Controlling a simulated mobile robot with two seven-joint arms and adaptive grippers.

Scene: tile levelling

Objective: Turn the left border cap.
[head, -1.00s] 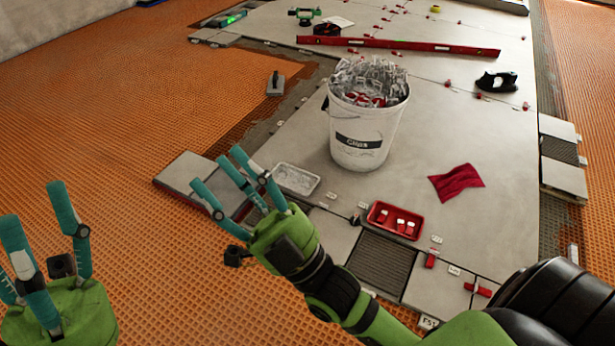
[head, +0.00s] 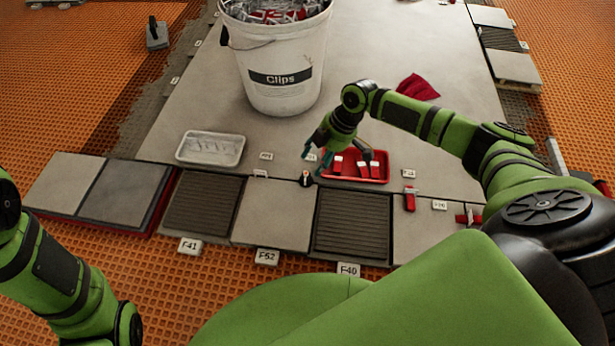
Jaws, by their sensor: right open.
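Two red caps stand on the near border of the tiled floor. The left one (head: 409,198) is upright at a tile joint, right of a ribbed tile. The other red cap (head: 468,217) is farther right, with a bar lying crosswise. My right gripper (head: 314,163) is open, its teal fingers pointing down near the left end of the red tray (head: 375,181). It is left of both caps and apart from them; whether it touches the tray I cannot tell. My left gripper is out of view; only my left arm shows.
The red tray holds red pieces. A white tray (head: 210,149), a small dark and white piece (head: 306,179) and a white bucket (head: 282,65) labelled Clips are nearby. A red cloth (head: 417,87) lies behind my right arm. Tags line the front edge.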

